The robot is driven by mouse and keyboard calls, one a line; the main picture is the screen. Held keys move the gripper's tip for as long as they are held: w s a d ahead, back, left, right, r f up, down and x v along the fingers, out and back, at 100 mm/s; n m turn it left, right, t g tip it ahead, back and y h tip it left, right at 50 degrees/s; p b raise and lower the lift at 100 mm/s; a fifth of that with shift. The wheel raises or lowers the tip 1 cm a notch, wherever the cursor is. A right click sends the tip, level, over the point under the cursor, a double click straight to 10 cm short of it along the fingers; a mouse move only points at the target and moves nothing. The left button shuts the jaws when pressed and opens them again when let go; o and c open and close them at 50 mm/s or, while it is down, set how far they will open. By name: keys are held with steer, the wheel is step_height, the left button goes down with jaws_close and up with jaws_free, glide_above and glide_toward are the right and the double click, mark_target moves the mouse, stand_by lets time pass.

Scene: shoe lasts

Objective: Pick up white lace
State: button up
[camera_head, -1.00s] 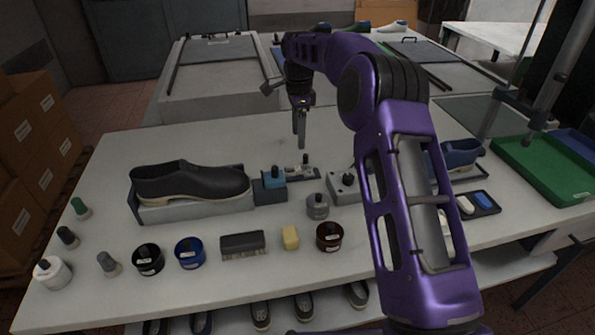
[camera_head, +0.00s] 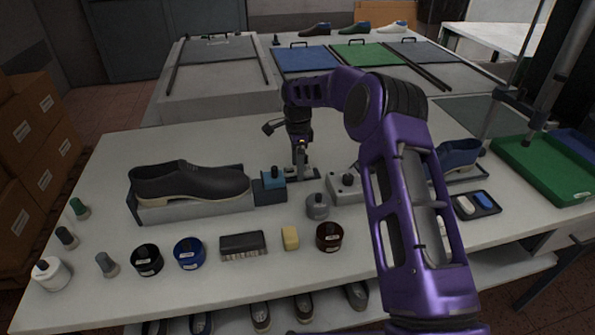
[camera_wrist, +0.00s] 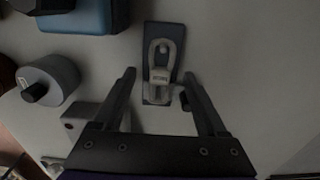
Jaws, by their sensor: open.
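The white lace (camera_wrist: 161,55) shows in the wrist view as a bundled loop with a labelled band around its middle. It lies on a narrow dark tray (camera_wrist: 150,31). My gripper (camera_wrist: 159,75) is open, with one finger on each side of the lace and tray, and nothing is held. I cannot tell how far the fingertips are above the table. In the head view my gripper (camera_head: 300,172) points down at the small dark tray (camera_head: 316,172) and hides most of the lace.
A black shoe (camera_head: 190,182) lies farther left. The table behind my gripper is clear.

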jaws_close()
stand_by(0.3)
